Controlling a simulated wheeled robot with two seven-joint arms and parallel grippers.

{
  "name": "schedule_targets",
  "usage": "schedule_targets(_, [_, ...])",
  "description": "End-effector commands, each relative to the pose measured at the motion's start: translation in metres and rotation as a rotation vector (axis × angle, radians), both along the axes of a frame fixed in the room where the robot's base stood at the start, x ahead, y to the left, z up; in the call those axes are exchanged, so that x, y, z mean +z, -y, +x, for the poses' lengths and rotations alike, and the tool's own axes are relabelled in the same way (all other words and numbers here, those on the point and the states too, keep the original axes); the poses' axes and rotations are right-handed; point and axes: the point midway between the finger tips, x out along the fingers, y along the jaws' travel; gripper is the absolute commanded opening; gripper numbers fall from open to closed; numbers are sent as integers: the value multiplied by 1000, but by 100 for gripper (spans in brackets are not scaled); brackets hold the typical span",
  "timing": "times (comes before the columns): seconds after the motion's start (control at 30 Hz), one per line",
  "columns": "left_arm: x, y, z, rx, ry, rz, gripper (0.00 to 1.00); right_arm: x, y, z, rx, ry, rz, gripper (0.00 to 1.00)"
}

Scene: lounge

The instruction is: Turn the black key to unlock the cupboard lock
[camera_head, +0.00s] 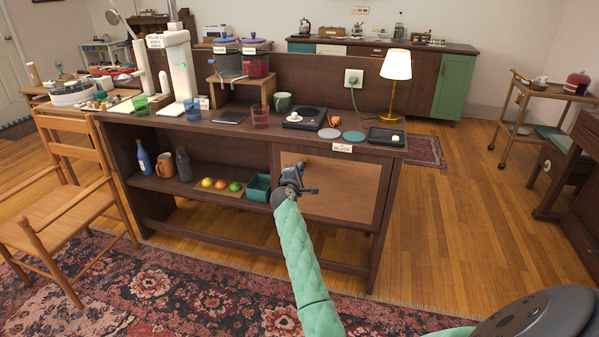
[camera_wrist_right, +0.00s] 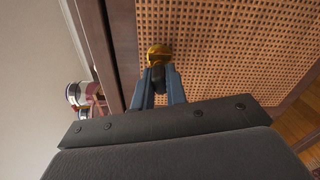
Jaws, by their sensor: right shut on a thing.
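The cupboard door (camera_head: 340,196) is a woven panel in a dark wood frame, and it stands closed. In the right wrist view its brass lock (camera_wrist_right: 158,54) sits near the panel's edge. My right gripper (camera_head: 295,172) is up against the door at the lock. The right wrist view shows its two blue fingers (camera_wrist_right: 158,82) close together just below the brass lock, shut on the black key (camera_wrist_right: 157,72). Only a small dark part of the key shows between the fingertips, so its turn angle cannot be told. My left gripper is not in view.
A label reading BLACK (camera_head: 342,148) is on the counter edge above the door. The open shelf to the left holds a teal bin (camera_head: 258,188), fruit and bottles. A lamp (camera_head: 396,68) and cups stand on the counter. A wooden chair (camera_head: 75,195) stands at left.

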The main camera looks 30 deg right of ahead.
Motion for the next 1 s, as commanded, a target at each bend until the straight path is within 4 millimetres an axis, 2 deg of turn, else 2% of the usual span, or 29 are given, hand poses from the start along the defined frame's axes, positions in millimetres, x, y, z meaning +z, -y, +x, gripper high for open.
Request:
schedule_targets(0.27, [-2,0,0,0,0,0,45,3,2,0,-2,10,2,0])
schedule_targets(0.93, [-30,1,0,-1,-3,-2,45,4,3,0,-2,143,109,0])
schedule_targets(0.97, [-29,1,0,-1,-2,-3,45,5,3,0,-2,145,111,16])
schedule_targets(1.0, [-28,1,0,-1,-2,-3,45,5,3,0,-2,143,109,24])
